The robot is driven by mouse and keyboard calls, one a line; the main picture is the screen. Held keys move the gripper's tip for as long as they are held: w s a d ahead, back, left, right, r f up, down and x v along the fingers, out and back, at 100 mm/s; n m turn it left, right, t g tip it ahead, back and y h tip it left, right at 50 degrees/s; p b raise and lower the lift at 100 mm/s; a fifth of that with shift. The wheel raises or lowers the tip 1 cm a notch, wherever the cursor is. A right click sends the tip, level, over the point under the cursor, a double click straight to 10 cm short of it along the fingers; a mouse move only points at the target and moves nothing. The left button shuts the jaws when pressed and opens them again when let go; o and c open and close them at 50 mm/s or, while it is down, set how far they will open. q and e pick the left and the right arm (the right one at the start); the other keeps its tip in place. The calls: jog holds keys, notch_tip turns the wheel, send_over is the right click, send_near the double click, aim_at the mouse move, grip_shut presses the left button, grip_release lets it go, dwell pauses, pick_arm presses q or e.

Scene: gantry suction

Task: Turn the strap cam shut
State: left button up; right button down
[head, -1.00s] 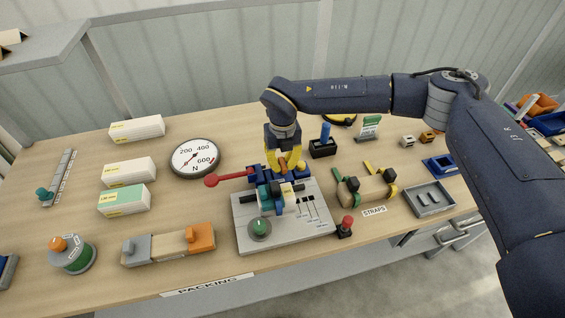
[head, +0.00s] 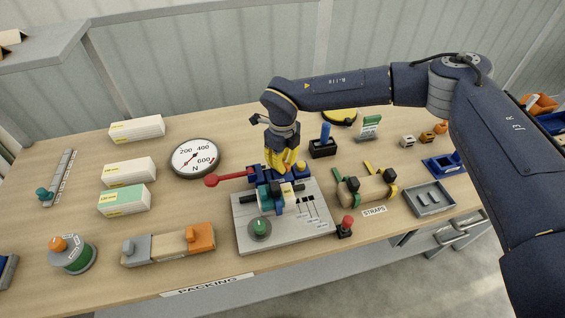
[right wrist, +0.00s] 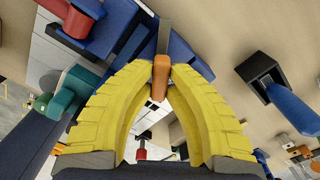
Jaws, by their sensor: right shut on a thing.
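My right gripper (head: 284,171) points down over the back of the blue clamp fixture (head: 268,191) on a grey plate (head: 313,232). In the right wrist view its yellow fingers (right wrist: 160,76) close around a small orange tab (right wrist: 160,86), which looks like the cam's handle. A grey strip runs from the tab beside a blue body (right wrist: 190,55). In the head view the fingers and fixture mostly hide the tab, so I cannot tell how far the cam is turned. My left gripper is out of view.
A red-knobbed lever (head: 211,180) sticks out left of the fixture. A black holder with a blue peg (head: 323,147) stands close behind at right. The strap block (head: 369,190), a red-topped joystick (head: 346,226) and a round gauge (head: 195,158) are nearby.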

jog(key=n, duration=0.5)
jog(key=shift+n, duration=0.3)
jog(key=n, duration=0.5)
jog(key=shift+n, duration=0.4)
jog(key=c, duration=1.4)
grip_release()
jog(key=shift+o, duration=0.2)
notch_tip(320, 180, up, 12)
